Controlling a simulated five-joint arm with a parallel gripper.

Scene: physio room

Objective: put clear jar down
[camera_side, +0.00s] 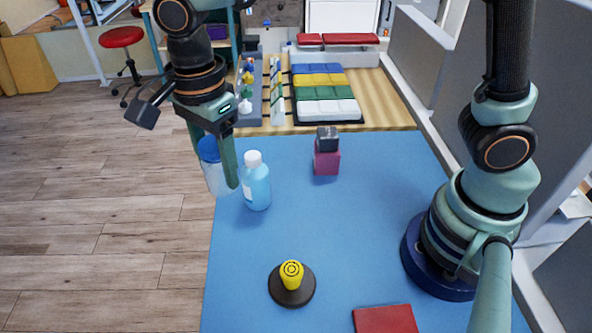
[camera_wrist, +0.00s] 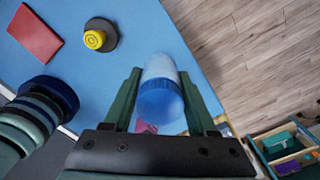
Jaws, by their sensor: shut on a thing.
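The clear jar with a blue lid (camera_side: 216,181) is between the green fingers of my gripper (camera_side: 212,158), at the left edge of the blue table top in the side view. My gripper is shut on the jar. In the wrist view the jar (camera_wrist: 160,66) lies between the fingers, its blue lid towards the camera. The table edge and the floor show close beside it there. I cannot tell whether its base touches anything.
A blue bottle with a white cap (camera_side: 257,188) stands just right of the jar. A pink block with a dark top (camera_side: 327,161) is further right. A yellow knob on a dark disc (camera_side: 291,283) and a red pad (camera_side: 385,320) lie nearer. The blue table's (camera_side: 350,225) middle is clear.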

